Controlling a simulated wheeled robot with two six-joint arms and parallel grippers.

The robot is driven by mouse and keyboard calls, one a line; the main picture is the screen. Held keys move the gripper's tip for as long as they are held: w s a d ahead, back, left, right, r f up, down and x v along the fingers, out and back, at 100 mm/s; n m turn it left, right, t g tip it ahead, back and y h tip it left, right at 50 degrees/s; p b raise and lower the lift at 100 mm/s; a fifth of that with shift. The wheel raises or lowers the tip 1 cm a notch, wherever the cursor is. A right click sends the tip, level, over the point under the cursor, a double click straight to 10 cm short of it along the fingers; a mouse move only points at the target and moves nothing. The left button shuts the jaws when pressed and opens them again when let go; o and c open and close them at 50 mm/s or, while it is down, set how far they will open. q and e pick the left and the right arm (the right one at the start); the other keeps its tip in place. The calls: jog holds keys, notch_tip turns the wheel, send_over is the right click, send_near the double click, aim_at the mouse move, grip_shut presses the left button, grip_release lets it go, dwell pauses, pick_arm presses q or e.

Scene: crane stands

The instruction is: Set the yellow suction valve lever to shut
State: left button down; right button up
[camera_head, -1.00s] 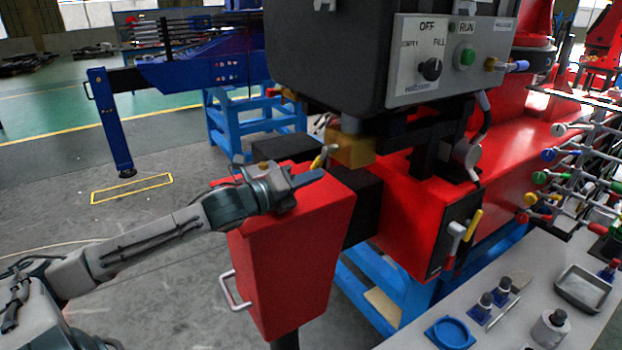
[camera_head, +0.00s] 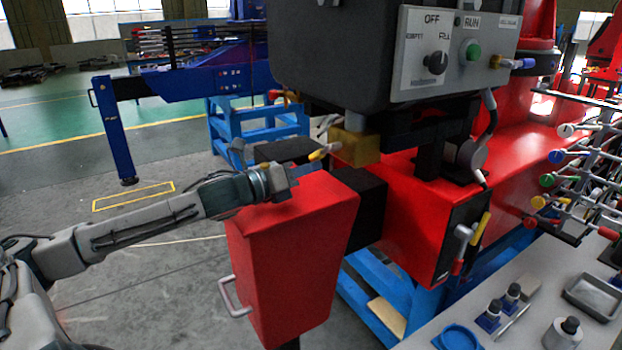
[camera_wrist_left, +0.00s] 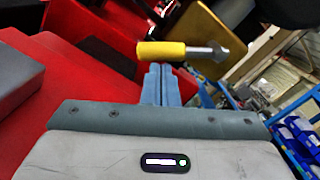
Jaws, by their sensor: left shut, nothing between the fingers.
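The yellow suction valve lever (camera_head: 318,154) sticks out to the left from the brass-coloured valve block (camera_head: 355,148) under the dark control box. In the left wrist view the yellow grip (camera_wrist_left: 161,50) lies crosswise, with its bare metal stem (camera_wrist_left: 207,51) to the right. My left gripper (camera_head: 313,168) is over the red box, just below the lever in the head view. Its fingers (camera_wrist_left: 160,72) are shut and empty, and their tips are right by the yellow grip; I cannot tell whether they touch. My right gripper is not in view.
The red box (camera_head: 285,255) with a metal handle stands under my left gripper. The control box (camera_head: 330,50) overhangs the valve. Another yellow lever (camera_head: 480,230) is on the red beam's end. A grey bench (camera_head: 520,330) with small parts is at lower right.

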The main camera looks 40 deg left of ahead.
pick_arm(q)
jog(key=shift+w+a+r+m, duration=0.2)
jog(key=shift+a+r+m, duration=0.25)
jog(key=shift+m, duration=0.55)
jog(key=m, duration=0.1)
jog(key=r+m+p, duration=0.1)
jog(key=a+r+m, duration=0.1)
jog(key=shift+w, duration=0.25)
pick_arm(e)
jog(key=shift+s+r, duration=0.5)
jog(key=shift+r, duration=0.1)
pick_arm(q)
jog(key=shift+a+r+p, duration=0.1)
jog(key=shift+a+p, duration=0.05)
jog(key=shift+p, duration=0.2)
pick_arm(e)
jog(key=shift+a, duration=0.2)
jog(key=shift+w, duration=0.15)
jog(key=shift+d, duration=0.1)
